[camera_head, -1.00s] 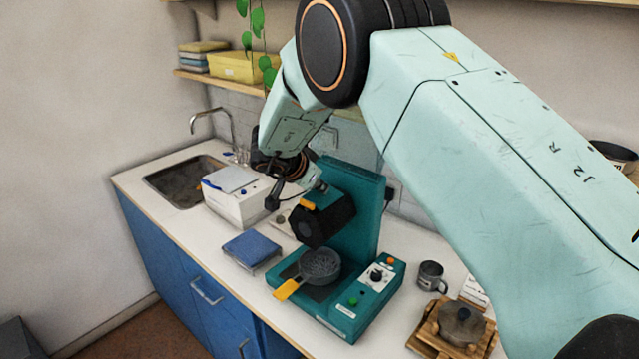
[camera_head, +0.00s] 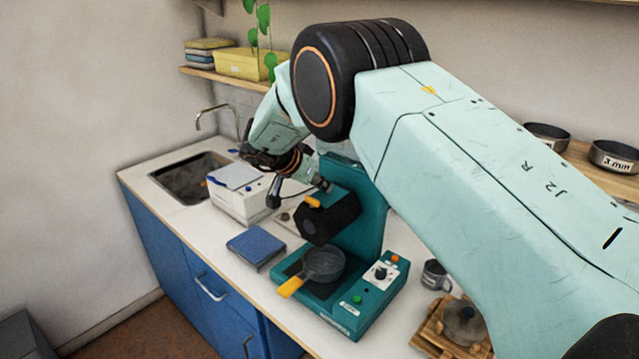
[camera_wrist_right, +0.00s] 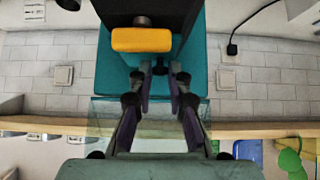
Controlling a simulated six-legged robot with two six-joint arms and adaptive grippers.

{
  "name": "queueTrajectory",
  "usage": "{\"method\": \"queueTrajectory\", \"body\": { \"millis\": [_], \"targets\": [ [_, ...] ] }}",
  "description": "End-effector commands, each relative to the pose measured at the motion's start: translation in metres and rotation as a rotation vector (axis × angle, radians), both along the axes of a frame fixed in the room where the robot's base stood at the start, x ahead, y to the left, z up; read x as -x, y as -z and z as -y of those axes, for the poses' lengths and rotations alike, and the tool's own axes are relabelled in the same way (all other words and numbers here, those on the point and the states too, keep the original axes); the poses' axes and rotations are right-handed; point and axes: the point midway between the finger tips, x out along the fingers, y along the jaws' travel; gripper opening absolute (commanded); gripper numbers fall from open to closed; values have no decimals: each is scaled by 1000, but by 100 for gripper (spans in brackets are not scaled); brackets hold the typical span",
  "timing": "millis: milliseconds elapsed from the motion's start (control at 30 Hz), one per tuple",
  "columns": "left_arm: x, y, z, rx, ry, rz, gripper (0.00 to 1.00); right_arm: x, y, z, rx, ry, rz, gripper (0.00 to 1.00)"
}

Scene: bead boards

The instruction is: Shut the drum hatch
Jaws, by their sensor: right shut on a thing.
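The black drum (camera_head: 328,220) sits on the teal machine (camera_head: 365,210), with an orange tab (camera_head: 313,202) on its upper edge. The tab also shows large in the right wrist view (camera_wrist_right: 141,40). My right gripper (camera_head: 325,187) is at the top of the drum, partly hidden. How far the hatch stands open cannot be seen. My left gripper is not in view.
A grey pan (camera_head: 323,263) with an orange handle sits below the drum. A blue pad (camera_head: 256,247) and a white box (camera_head: 238,195) stand left. A mug (camera_head: 434,274) and wooden stand (camera_head: 445,330) are right. My right arm covers much of the view.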

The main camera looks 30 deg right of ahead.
Motion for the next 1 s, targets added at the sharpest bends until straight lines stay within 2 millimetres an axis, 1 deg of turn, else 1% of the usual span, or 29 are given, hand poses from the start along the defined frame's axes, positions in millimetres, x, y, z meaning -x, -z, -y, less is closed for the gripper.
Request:
{"method": "queueTrajectory", "body": {
  "millis": [67,100,333,667,833,1000],
  "targets": [
    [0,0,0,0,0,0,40,0,0,1,1,1,0,0],
    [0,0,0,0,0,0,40,0,0,1,1,1,0,20],
    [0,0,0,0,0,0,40,0,0,1,0,1,1,40],
    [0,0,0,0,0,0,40,0,-2,-2,0,-1,1,40],
    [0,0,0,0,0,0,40,5,-18,-16,1,-3,3,40],
    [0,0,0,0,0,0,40,15,-44,-39,2,-2,3,40]
  ]
}}
